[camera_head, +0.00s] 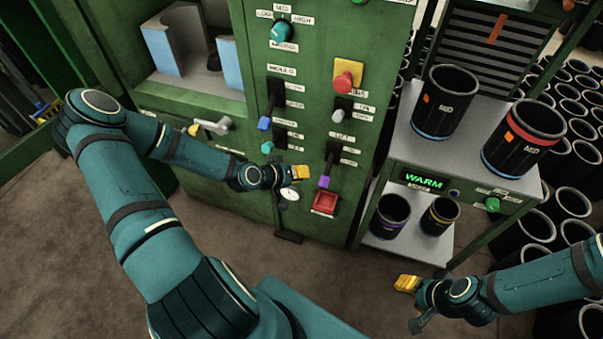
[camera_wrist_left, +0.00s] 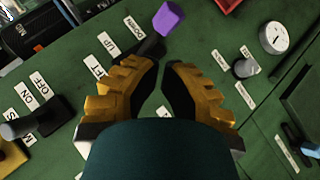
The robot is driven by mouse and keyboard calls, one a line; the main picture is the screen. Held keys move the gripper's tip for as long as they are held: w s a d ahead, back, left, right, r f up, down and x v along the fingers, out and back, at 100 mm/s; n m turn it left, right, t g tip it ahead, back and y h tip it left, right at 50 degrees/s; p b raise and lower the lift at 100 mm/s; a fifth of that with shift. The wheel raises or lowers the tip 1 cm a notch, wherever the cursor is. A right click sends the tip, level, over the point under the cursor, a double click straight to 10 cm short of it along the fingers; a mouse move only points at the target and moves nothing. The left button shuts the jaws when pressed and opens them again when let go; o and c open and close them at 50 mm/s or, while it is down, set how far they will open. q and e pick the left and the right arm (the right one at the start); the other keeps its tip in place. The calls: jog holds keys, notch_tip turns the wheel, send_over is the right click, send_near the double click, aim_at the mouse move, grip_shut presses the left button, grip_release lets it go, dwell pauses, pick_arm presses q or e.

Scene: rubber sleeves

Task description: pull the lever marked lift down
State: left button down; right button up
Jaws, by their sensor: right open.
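The lift lever has a dark shaft and a purple grip (camera_head: 323,182) on the green panel, below the LIFT label (camera_head: 342,137). Its purple grip also shows at the top of the left wrist view (camera_wrist_left: 168,17), beside the DOWN label (camera_wrist_left: 133,27). The grip hangs near the lower end of its slot; I cannot tell its exact setting. My left gripper (camera_head: 301,172) is just left of the lever. In the wrist view its yellow fingers (camera_wrist_left: 164,66) are apart and empty, with the shaft just past the tips. My right gripper (camera_head: 407,284) is open, low at the right, away from the panel.
A red square button (camera_head: 325,202) sits below the lever. A grey-knobbed lever (camera_head: 342,115) and a red emergency button (camera_head: 346,82) are above. A blue-handled lever (camera_head: 264,123) is to the left. A shelf (camera_head: 403,145) with black sleeves stands to the right.

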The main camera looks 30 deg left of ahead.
pick_arm(q)
jog(key=s+a+p, duration=0.1)
jog(key=s+a, duration=0.1)
jog(key=s, duration=0.5)
jog(key=shift+s+a+r, duration=0.15)
jog(key=shift+s+r, duration=0.1)
jog(key=shift+s, duration=0.15)
jog(key=s+d+f+m+g, duration=0.1)
jog(key=d+g, duration=0.3)
jog(key=d, duration=0.7)
jog(key=s+d+m+g, duration=0.4)
jog(key=d, duration=0.8)
jog(key=shift+f+g+y, duration=0.3)
jog(key=shift+f+y, duration=0.1)
